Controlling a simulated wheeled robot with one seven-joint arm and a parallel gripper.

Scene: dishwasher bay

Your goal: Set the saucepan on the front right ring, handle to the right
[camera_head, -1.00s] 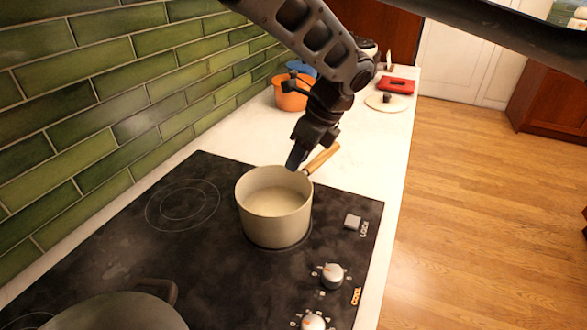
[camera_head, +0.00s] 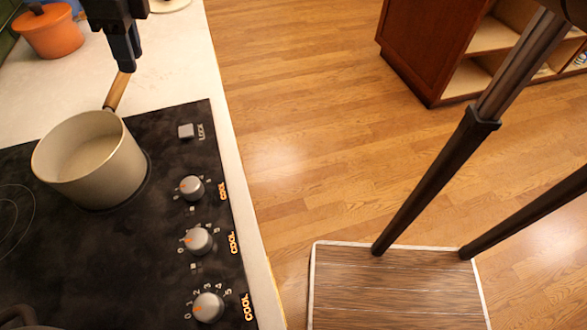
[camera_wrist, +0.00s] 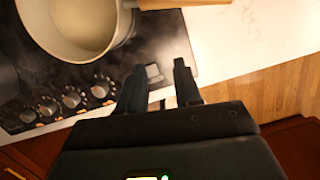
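The cream saucepan (camera_head: 90,160) stands on the dark hob (camera_head: 190,250), over a ring (camera_head: 146,172) that is mostly hidden beneath it. Its wooden handle (camera_head: 117,93) points up and right in the head view, away from the knobs. My gripper (camera_head: 126,62) is at the handle's far end in the head view; contact cannot be told there. In the wrist view, my gripper (camera_wrist: 158,80) has its two fingers apart with nothing between them. The saucepan (camera_wrist: 75,30) and part of its handle (camera_wrist: 165,4) lie beyond the fingertips there.
Several knobs (camera_head: 198,240) and a grey lock button (camera_head: 186,131) line the hob's right side. An orange pot (camera_head: 52,33) stands on the white worktop (camera_head: 180,60) behind. A dark pan (camera_head: 18,316) shows at the lower left. Wooden floor (camera_head: 300,120) lies to the right.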

